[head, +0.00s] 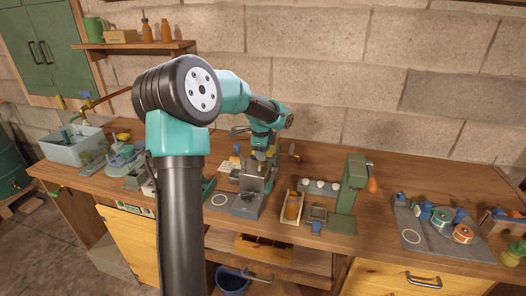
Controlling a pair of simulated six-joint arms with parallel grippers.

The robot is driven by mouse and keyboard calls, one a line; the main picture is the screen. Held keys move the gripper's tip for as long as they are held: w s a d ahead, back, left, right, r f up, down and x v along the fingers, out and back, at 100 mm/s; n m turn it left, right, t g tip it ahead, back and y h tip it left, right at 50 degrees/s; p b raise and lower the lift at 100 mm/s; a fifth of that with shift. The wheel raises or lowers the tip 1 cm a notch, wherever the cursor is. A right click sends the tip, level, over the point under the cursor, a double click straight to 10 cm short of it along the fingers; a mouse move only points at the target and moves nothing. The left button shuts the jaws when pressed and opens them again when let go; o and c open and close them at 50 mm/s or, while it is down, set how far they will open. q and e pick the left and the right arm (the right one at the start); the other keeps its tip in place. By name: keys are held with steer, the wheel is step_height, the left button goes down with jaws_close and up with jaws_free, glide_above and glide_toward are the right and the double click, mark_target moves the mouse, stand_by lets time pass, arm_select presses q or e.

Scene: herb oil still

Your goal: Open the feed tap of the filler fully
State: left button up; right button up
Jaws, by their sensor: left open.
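The filler (247,203) appears to be the small grey metal stand on the bench, in the middle of the head view. A small brass-coloured tap lever (293,152) shows just right of and above it; I cannot tell for sure that this is the feed tap, nor how far it is turned. My left gripper (262,157) is open and points down over the top of the filler. Its fingers are small and partly blend with the parts behind, so I cannot tell whether they touch anything. My right gripper is out of view.
Right of the filler stand a wooden tray with an amber bottle (292,207) and a green press (352,185) with an orange knob. A grey mat (425,240) with coloured spools lies farther right. A pale basin (75,150) stands at the left.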

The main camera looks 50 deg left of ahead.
arm_select(q)
steer(key=shift+c, duration=0.2)
jaws_close()
steer(key=shift+n, duration=0.4)
steer(key=shift+w+n+g+y, duration=0.1)
steer(key=shift+n+g+y, duration=0.1)
steer(key=shift+n, duration=1.1)
steer(key=shift+w+n+g+y, duration=0.1)
steer(key=shift+n+g+y, duration=0.1)
steer(key=shift+n, duration=1.1)
steer(key=shift+o, duration=0.2)
jaws_free()
